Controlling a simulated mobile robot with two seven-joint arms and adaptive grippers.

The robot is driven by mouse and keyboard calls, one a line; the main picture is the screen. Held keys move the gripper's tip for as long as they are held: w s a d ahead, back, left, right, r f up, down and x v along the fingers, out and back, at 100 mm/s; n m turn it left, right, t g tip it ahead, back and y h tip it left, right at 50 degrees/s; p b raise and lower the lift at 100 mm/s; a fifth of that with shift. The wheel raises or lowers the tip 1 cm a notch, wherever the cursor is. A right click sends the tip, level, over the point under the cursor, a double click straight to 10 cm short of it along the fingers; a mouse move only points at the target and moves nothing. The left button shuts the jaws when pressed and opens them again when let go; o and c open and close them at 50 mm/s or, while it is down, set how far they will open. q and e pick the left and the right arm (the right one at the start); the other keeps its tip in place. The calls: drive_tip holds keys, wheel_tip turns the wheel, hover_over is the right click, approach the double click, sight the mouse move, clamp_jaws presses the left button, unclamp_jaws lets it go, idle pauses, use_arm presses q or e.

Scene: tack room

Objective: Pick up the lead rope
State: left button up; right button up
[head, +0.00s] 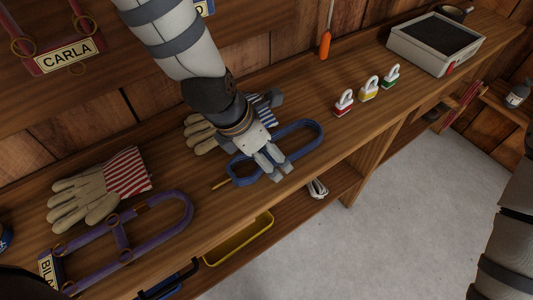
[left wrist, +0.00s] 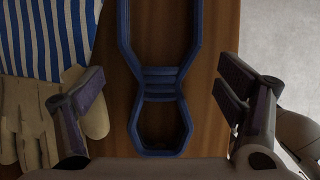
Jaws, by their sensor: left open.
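The lead rope (head: 321,133) is a blue coiled loop, bound round its middle, lying flat on the wooden bench top near its front edge. My left gripper (head: 280,171) is over the rope and hides part of it in the head view. In the left wrist view the rope's wrapped middle (left wrist: 159,84) lies between the two open fingers, one on each side. The gripper is empty, and I cannot tell its exact height above the rope. My right gripper is out of view.
A blue-striped glove (head: 200,134) lies close behind the rope. A red-striped glove (head: 95,190) and a purple halter (head: 125,255) are to the left. Several small padlocks (head: 368,90) and a grey box (head: 434,45) stand to the right. A lower shelf (head: 335,182) is below.

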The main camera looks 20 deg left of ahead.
use_arm(q)
drive_tip(key=shift+f, duration=0.25)
idle(0.3)
drive_tip(key=c, duration=1.5)
